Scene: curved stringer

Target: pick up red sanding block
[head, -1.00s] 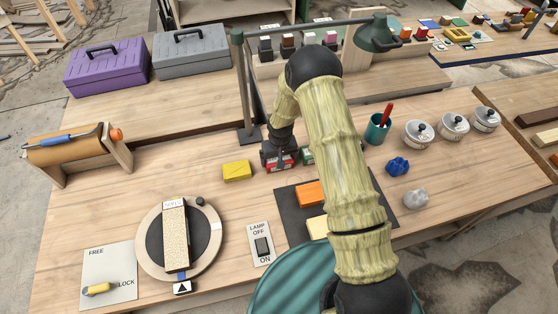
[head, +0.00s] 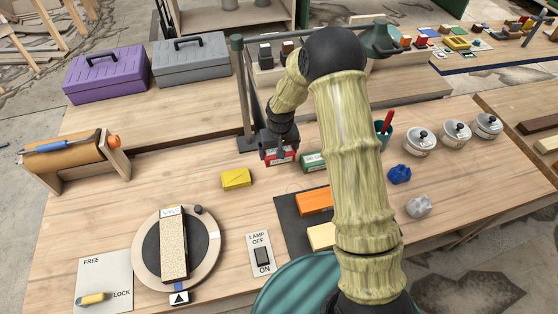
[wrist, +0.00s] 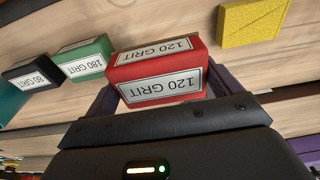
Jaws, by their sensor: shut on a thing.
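The red sanding block (head: 281,156) is labelled "120 GRIT" in the wrist view (wrist: 157,68). My gripper (head: 279,150) is shut on it, with a dark finger on each side of the block in the wrist view. In the head view my gripper hangs over the workbench near the lamp post and partly covers the block. Whether the block's underside touches the bench is hard to tell.
A green 180 grit block (wrist: 85,58) and a black 80 grit block (wrist: 33,73) sit beside the red one. A yellow block (head: 236,178) lies to the left. The lamp post (head: 244,90) stands close behind my gripper. Bench in front is partly clear.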

